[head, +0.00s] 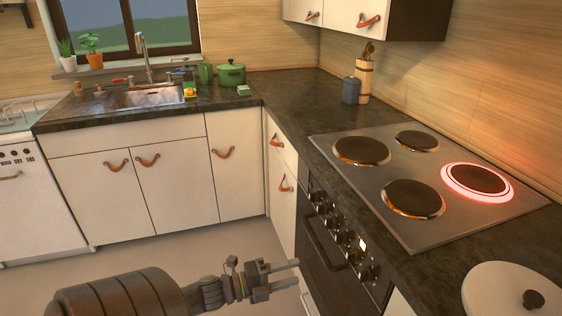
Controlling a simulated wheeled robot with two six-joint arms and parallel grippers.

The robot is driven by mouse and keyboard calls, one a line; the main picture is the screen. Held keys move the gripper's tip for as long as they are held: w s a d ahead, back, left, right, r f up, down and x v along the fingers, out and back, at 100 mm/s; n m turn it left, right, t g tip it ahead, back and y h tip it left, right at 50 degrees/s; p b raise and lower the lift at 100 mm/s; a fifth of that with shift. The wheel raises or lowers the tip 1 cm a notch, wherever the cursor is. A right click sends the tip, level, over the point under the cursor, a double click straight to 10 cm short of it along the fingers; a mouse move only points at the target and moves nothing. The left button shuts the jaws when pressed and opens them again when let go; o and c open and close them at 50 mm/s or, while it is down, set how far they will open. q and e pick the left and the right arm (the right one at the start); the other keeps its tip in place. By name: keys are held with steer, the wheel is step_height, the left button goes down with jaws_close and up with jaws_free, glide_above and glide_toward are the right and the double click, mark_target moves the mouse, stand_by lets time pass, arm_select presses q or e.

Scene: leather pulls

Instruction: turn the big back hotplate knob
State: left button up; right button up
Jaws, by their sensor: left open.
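The stove top (400,229) is set in the dark counter. Its larger wall-side hotplate (477,179) has a bright red ring around it. The smaller wall-side hotplate (417,140) and the two front hotplates (361,151) (413,198) are dark. A row of dark knobs (345,237) runs along the oven front below the counter edge. I cannot tell which knob belongs to the big back hotplate. My left gripper (298,273) is open and empty, to the left of the oven front and apart from the knobs, its fingers pointing right. My right gripper is out of view.
The oven handle (323,243) sticks out below the knobs, close to my left gripper. A round white lid (500,292) with a black knob is at the lower right. White cabinets with leather pulls (222,153) line the back. The floor (180,258) in the middle is clear.

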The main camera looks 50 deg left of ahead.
arm_select(q)
steer(key=shift+v, duration=0.85)
steer(key=s+a+f+n+g+y+p, duration=0.1)
steer(key=a+f+n+y, duration=0.2)
steer(key=f+n, duration=0.15)
steer(key=a+f+n+y+p, duration=0.1)
steer(key=a+f+n+y, duration=0.2)
steer(key=f, duration=0.3)
steer(key=s+f+n+g+y+p, duration=0.1)
steer(key=s+f+n+g+y, duration=0.15)
steer(key=s+f+n, duration=0.4)
steer(key=s+f+n+g+y+p, duration=0.1)
steer(key=s+f+g, duration=0.2)
steer(key=f, duration=0.6)
steer(key=s+d+f+n+g, duration=0.4)
steer(key=s+d+f, duration=0.3)
steer(key=s, duration=0.2)
steer(key=s+d+f+n+g+h+p, duration=0.1)
steer(key=s+d+f+n+g, duration=0.3)
steer(key=s+d+f, duration=0.3)
steer(key=s+d+g, duration=0.1)
steer(key=s, duration=0.2)
